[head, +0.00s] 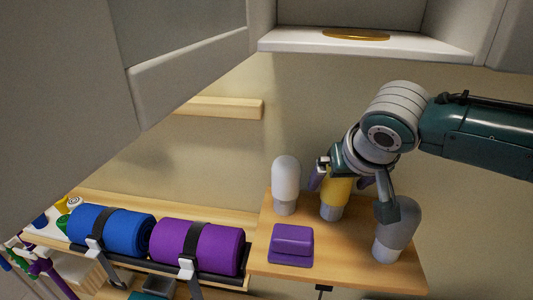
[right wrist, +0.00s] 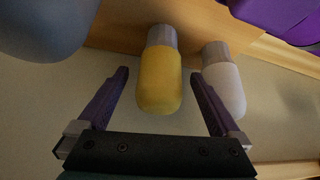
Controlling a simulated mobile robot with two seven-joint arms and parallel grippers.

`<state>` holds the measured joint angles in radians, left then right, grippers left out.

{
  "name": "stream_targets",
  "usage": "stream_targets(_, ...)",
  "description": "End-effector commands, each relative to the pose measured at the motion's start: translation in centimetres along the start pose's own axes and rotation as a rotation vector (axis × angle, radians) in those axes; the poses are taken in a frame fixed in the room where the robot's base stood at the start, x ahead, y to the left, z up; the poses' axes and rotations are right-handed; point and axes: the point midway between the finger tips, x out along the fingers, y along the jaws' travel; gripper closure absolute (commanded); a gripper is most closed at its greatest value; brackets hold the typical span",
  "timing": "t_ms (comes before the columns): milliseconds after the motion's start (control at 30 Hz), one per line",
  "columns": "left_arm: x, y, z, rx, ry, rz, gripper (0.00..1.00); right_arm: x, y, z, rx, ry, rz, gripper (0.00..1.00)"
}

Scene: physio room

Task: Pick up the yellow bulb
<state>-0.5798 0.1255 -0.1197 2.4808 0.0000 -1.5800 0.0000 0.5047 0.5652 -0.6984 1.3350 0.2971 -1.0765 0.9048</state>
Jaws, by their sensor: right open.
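The yellow bulb (head: 335,196) stands upright on the wooden shelf (head: 262,262), its grey base down. It also shows in the right wrist view (right wrist: 158,82). My right gripper (head: 341,184) is open and comes down over the bulb from above. In the right wrist view its two purple fingers (right wrist: 159,73) are on either side of the bulb, with a gap on each side. My left gripper is not in view.
A white bulb (head: 286,182) stands close on the left and a grey bulb (head: 398,232) on the right. A purple block (head: 292,242) lies in front. Blue (head: 110,229) and purple (head: 198,246) rolls lie left. An open cabinet (head: 380,45) hangs above.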

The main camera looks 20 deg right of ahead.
Motion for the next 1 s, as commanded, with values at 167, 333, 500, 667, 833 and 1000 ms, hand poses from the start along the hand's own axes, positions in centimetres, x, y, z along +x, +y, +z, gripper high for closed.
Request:
stream_targets(167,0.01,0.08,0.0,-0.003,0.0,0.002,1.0,-0.02,-0.01,0.02,0.0,0.0,0.0,0.14)
stream_targets(333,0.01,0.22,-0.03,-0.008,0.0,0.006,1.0,-0.02,0.0,0.02,0.0,-0.001,0.0,0.33)
stream_targets(500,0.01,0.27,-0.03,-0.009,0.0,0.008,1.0,-0.02,0.0,0.03,0.0,-0.001,0.0,0.52)
stream_targets(667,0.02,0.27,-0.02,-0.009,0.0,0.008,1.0,-0.03,0.0,0.03,0.0,-0.001,0.0,0.7)
stream_targets(833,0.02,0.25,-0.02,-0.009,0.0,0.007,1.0,-0.03,0.0,0.03,0.0,-0.001,0.0,0.89)
stream_targets(1000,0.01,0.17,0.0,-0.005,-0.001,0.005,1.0,-0.06,-0.01,-0.04,0.001,0.001,0.0,1.0)
